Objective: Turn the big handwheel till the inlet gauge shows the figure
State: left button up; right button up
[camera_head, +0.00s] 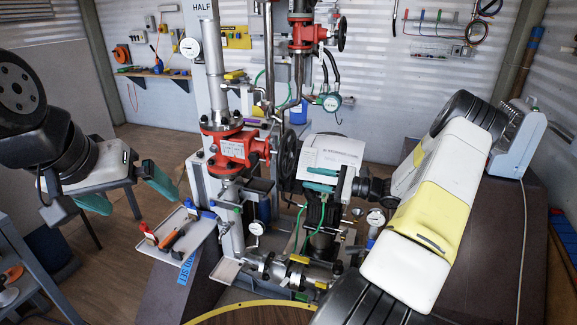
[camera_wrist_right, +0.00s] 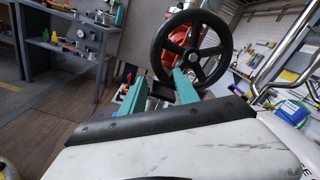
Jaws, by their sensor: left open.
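The big black handwheel (camera_head: 288,153) stands nearly edge-on beside the red valve body (camera_head: 232,149). In the right wrist view the handwheel (camera_wrist_right: 157,47) shows its spokes, with red behind it. My right gripper (camera_head: 307,178) is just right of the wheel. In the wrist view its teal fingers (camera_wrist_right: 160,78) are apart, near the lower left rim; I cannot tell whether they touch it. My left gripper (camera_head: 128,193) is open and empty, far left of the valve. Round gauges show at the upper pipe (camera_head: 190,47), lower pipe (camera_head: 256,228) and right (camera_head: 376,217); their readings and which is the inlet are unclear.
A smaller red valve (camera_head: 306,34) with a black wheel stands higher up behind. A tray (camera_head: 170,232) with tools juts out below left. A green-rimmed gauge (camera_head: 332,102) hangs behind. A board reading HALF (camera_head: 202,7) is at the top.

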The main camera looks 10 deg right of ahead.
aim_at(287, 173)
jog(key=shift+x, duration=4.55)
jog(key=shift+w, duration=0.1)
grip_shut()
jog(key=shift+r, duration=0.1)
